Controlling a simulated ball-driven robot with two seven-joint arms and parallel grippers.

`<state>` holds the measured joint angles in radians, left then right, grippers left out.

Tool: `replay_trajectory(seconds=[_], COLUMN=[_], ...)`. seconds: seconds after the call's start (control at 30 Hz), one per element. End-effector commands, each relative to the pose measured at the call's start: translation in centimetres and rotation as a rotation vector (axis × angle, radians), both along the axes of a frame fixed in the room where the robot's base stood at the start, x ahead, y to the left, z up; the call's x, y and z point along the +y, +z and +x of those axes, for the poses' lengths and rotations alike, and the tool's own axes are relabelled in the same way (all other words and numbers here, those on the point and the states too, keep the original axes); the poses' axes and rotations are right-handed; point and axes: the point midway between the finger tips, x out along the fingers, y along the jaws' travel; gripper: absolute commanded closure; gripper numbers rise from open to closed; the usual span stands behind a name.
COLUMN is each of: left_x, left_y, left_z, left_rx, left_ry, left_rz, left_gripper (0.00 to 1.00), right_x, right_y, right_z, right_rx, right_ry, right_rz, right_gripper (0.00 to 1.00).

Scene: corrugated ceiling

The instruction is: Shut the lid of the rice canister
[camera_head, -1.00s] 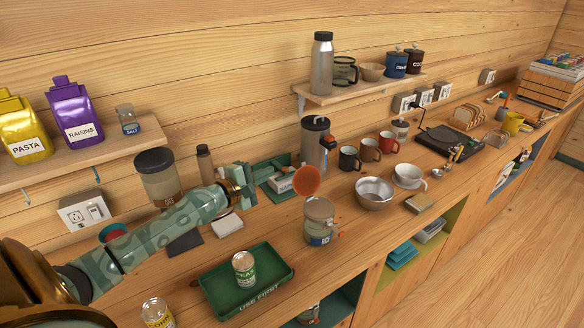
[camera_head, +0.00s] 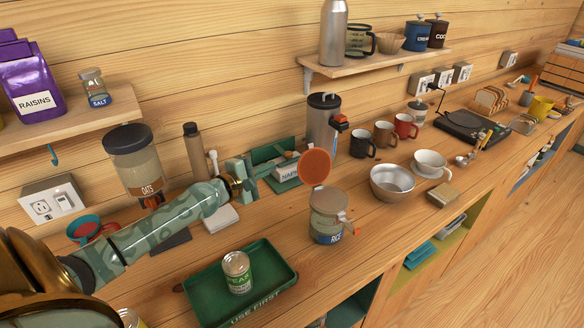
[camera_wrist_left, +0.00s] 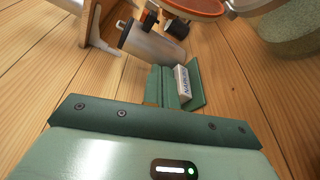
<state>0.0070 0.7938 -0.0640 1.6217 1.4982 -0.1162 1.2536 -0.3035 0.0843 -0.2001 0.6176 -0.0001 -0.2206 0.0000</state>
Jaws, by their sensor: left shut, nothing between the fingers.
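The rice canister (camera_head: 327,222) is a clear jar with a blue RICE label, standing on the wooden counter. Its round orange-red lid (camera_head: 315,167) stands open, tilted up at the back of the rim. My left gripper (camera_head: 262,172) is shut and empty, to the left of the lid and apart from it. In the left wrist view the lid (camera_wrist_left: 192,6) is cut off by the top edge, and part of the canister (camera_wrist_left: 292,32) shows at the top right. My right gripper is not in view.
A green napkin holder (camera_head: 272,152) is close behind my left gripper. A green tray (camera_head: 200,296) with a can (camera_head: 237,272) lies in front. A steel bowl (camera_head: 391,184) is right of the canister, and a steel dispenser (camera_head: 321,125) is behind. Bare counter surrounds the canister's front.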

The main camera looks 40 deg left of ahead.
Motion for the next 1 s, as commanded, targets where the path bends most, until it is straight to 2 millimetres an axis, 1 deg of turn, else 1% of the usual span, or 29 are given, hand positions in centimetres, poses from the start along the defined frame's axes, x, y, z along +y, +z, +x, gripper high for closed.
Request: replay_trajectory(seconds=[0.17, 0.53, 0.57, 0.6, 0.7, 0.83, 1.0], left_x=[-0.3, -1.4, -1.8, -2.4, -3.5, -4.4, -4.8], left_y=[0.0, -1.3, -0.9, 0.0, 0.6, 0.7, 0.5], left_z=[2.0, 9.8, 9.8, 9.2, 8.6, 8.2, 8.0], left_rx=[-0.004, -0.003, 0.000, 0.001, -0.002, -0.001, -0.001], left_ry=[0.002, 0.001, -0.002, -0.002, -0.001, 0.000, 0.000], left_rz=[-0.002, -0.002, -0.001, -0.002, -0.001, -0.001, 0.000], left_gripper=[1.00, 1.00, 1.00, 1.00, 1.00, 1.00, 1.00], right_x=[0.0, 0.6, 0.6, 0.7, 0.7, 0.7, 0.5], right_y=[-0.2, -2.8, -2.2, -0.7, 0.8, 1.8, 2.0], right_z=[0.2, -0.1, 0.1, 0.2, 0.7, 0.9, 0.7], right_rx=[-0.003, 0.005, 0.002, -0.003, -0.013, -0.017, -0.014], right_ry=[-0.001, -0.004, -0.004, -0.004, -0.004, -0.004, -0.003], right_rz=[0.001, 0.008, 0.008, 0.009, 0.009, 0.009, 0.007], right_gripper=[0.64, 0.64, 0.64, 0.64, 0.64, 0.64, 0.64])
